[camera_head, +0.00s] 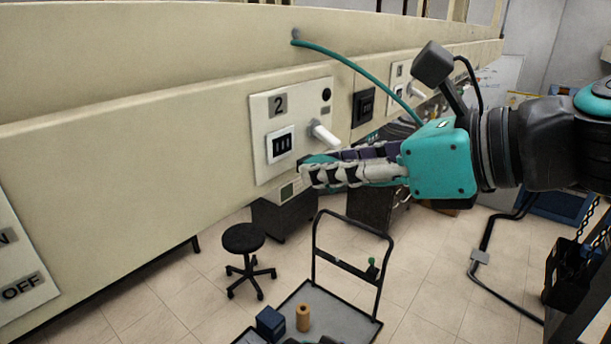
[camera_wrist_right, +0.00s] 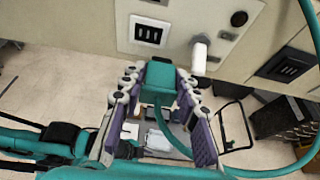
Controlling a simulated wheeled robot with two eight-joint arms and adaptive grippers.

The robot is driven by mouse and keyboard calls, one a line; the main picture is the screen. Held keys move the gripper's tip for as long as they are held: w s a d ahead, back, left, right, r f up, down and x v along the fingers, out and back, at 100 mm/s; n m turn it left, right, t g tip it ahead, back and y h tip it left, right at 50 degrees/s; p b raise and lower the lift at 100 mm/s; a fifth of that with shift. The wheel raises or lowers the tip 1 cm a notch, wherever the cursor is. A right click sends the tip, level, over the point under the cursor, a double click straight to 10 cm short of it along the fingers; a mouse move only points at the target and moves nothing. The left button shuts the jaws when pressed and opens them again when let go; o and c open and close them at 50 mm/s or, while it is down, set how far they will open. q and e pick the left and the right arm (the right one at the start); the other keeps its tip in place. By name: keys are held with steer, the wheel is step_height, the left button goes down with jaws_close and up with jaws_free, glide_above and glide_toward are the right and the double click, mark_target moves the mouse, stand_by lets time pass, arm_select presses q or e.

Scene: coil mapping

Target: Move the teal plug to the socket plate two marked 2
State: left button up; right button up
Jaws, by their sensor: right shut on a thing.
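The teal plug (camera_wrist_right: 158,76) is held between the fingers of my right gripper (camera_wrist_right: 160,84). In the head view the right gripper (camera_head: 308,172) reaches in from the right, and its fingers hide most of the plug. Socket plate two (camera_head: 305,112), marked 2, is on the cream wall panel. Its black slotted socket (camera_head: 281,144) sits at lower left, with a white handle (camera_head: 322,133) to its right. The fingertips are just below and right of that socket. In the wrist view the plug appears below the socket (camera_wrist_right: 149,35), apart from it. My left gripper is not seen.
A teal cable (camera_head: 345,58) runs from the wall to the gripper. A black socket (camera_head: 363,107) and the plate marked 1 (camera_head: 397,72) lie farther right. A stool (camera_head: 243,238) and a trolley (camera_head: 345,310) stand on the floor below.

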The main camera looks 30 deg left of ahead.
steer(key=s+d+r, duration=0.2)
steer(key=s+r, duration=0.3)
steer(key=s, duration=0.1)
steer(key=shift+s+d+r, duration=0.2)
steer(key=shift+s+r, duration=0.05)
steer(key=shift+r, duration=0.15)
steer(key=r+p, duration=0.1)
steer(key=s+r+p, duration=0.1)
steer(key=p, duration=0.1)
steer(key=shift+a+r, duration=0.1)
steer(key=shift+r, duration=0.3)
steer(key=shift+w+f, duration=0.1)
steer(key=w+f+b, duration=0.3)
steer(key=w+f, duration=0.1)
steer(key=f, duration=0.1)
steer(key=shift+w+d+f, duration=0.15)
steer(key=shift+w+d, duration=0.1)
steer(key=shift+w, duration=0.05)
stand_by(1.6)
